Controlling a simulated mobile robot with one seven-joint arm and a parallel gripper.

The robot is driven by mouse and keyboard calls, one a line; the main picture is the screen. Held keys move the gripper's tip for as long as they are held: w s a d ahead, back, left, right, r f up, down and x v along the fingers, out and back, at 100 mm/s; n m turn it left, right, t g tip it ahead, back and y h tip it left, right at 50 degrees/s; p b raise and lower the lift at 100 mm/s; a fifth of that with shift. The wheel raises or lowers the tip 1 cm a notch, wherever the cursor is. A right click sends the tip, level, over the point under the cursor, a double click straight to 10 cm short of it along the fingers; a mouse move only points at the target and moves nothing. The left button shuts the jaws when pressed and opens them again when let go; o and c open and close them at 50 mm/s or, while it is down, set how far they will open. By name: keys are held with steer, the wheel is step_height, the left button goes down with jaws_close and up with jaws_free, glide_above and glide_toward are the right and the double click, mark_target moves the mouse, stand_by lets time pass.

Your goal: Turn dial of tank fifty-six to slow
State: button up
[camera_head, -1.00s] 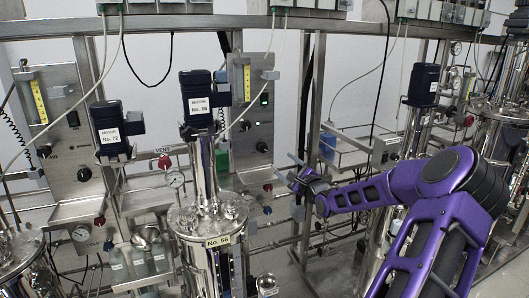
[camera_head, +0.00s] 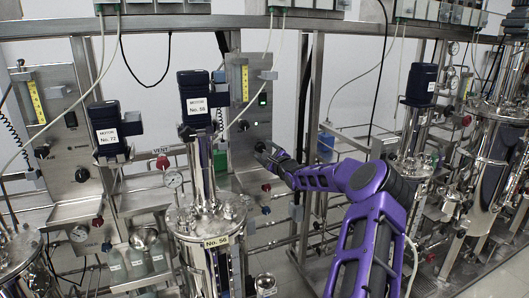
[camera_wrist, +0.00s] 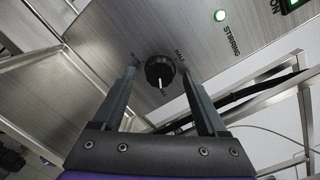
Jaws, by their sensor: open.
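Tank No. 56 (camera_head: 205,222) is a steel vessel with a yellow label, under a dark motor (camera_head: 196,92) marked No. 56. Behind it to the right stands a steel control panel (camera_head: 240,150). In the wrist view, the panel's black round dial (camera_wrist: 160,71) has a white pointer facing down the picture, towards lettering that seems to read MAX. HALF is printed to its upper right; a label on the left is unclear. My gripper (camera_wrist: 158,76) is open, one finger on each side of the dial, apart from it. In the head view my gripper (camera_head: 268,156) is at the panel.
A red knob (camera_head: 266,187) sits lower on the panel. Another panel (camera_head: 75,140) and motor No. 72 (camera_head: 113,130) stand left. Steel frame posts (camera_head: 312,90) rise close on the right.

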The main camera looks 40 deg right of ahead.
jaws_close()
stand_by(0.4)
steer(key=shift+n, duration=0.3)
